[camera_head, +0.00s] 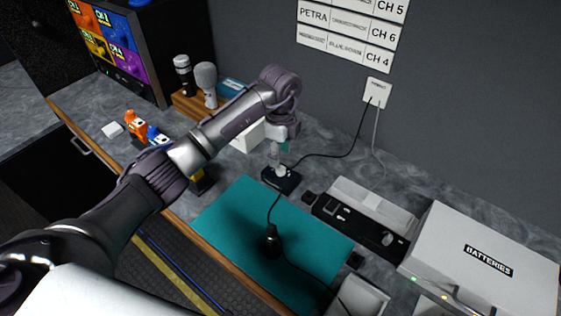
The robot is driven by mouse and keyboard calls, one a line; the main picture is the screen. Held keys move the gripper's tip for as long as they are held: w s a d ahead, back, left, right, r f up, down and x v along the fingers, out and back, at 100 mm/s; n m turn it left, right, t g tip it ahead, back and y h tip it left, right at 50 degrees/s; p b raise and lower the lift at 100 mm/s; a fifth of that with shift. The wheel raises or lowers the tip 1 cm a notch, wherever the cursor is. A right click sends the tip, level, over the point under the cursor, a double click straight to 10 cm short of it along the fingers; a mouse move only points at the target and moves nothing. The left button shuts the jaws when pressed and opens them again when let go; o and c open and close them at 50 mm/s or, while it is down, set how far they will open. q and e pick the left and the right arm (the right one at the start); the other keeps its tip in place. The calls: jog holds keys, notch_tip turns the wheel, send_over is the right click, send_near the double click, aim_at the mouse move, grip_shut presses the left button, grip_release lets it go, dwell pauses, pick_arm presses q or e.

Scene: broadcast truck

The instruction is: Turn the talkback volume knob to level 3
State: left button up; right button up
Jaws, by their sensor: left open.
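My left arm comes in from the left and reaches across the counter. Its gripper (279,158) points down, open, over a small black box (284,181). The box stands at the back edge of the teal mat, and a black cable runs from it. A pale part shows on top of the box, directly under the fingers. I cannot tell whether this part is the talkback volume knob or whether the fingers touch it. No level marks can be read. My right gripper is not in view.
To the right are a black panel (357,226) and a white batteries box (488,262). Microphones (206,84), small figures (137,124) and a monitor (112,45) are at the left. Cables cross the counter.

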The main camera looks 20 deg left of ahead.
aim_at(280, 168)
pick_arm(q)
notch_tip(280, 168, down, 4)
jog(key=shift+f+p, duration=0.1)
jog(key=shift+p, duration=0.25)
jog(key=shift+f, duration=0.6)
jog(key=c, duration=0.7)
jog(key=shift+c, duration=1.3)
grip_shut()
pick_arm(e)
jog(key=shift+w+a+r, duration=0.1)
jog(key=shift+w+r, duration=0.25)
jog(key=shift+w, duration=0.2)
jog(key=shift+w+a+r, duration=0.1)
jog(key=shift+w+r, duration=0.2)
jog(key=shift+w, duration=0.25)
